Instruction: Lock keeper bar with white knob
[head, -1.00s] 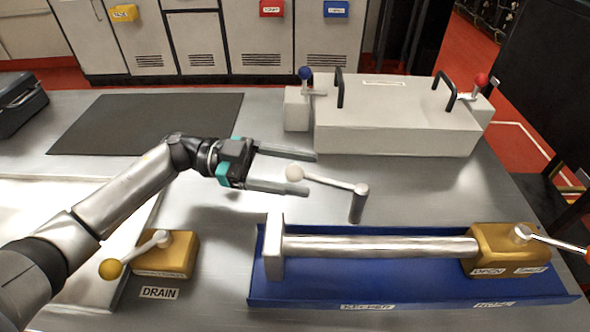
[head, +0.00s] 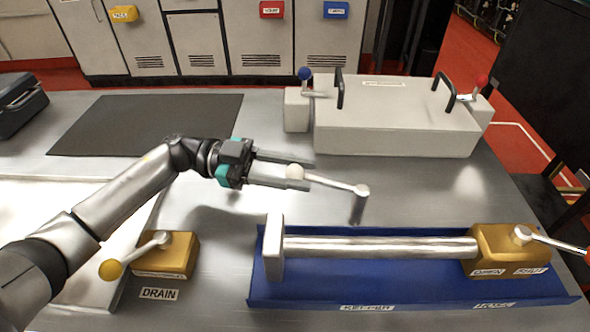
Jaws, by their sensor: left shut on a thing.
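The white knob (head: 296,173) sits on the end of a metal lever (head: 335,184) that turns on a short upright post (head: 359,207). My left gripper (head: 303,171) comes in from the left, its two fingers closed in around the white knob. The keeper bar (head: 380,246) is a shiny round bar lying across a blue tray (head: 350,289) marked KEEPER. Its left end meets a pale upright block (head: 274,252), and its right end meets a yellow block (head: 495,247) with a lever. My right gripper is not in view.
A yellow-knobbed lever (head: 135,257) on a yellow block stands by the DRAIN label at front left. A pale box (head: 395,125) with black handles and blue and red knobs stands behind. A dark mat (head: 145,124) lies at back left.

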